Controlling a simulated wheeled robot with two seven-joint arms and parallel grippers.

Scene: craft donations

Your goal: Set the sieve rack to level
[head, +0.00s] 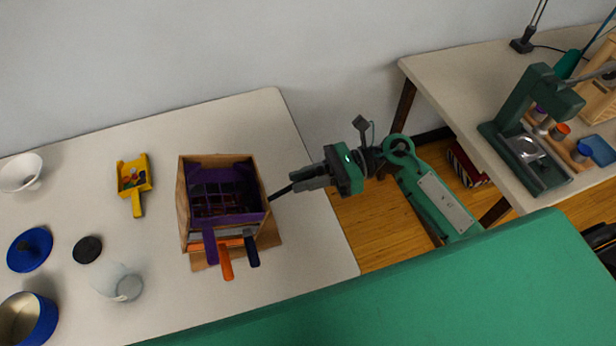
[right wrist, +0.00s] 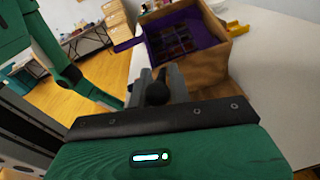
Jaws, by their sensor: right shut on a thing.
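The sieve rack (head: 183,215) is a wooden box on a flat wooden base (head: 271,234) on the left table. A purple gridded sieve (head: 238,219) sits on top inside it, with purple, orange and dark blue handles sticking out at the front. The rack also shows in the right wrist view (right wrist: 205,72). My right gripper (head: 294,184) is at the rack's right side, shut on a dark lever (head: 281,192) that reaches toward the rack. Its rounded dark end shows between the fingers in the right wrist view (right wrist: 157,91). I cannot tell the rack's exact tilt.
Left of the rack are a yellow scoop (head: 137,184), a white bowl (head: 20,172), a blue lid (head: 30,250), a blue pot (head: 27,319), a black lid (head: 87,249) and a clear jar (head: 122,286). A second table (head: 455,75) holds a green press (head: 540,120).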

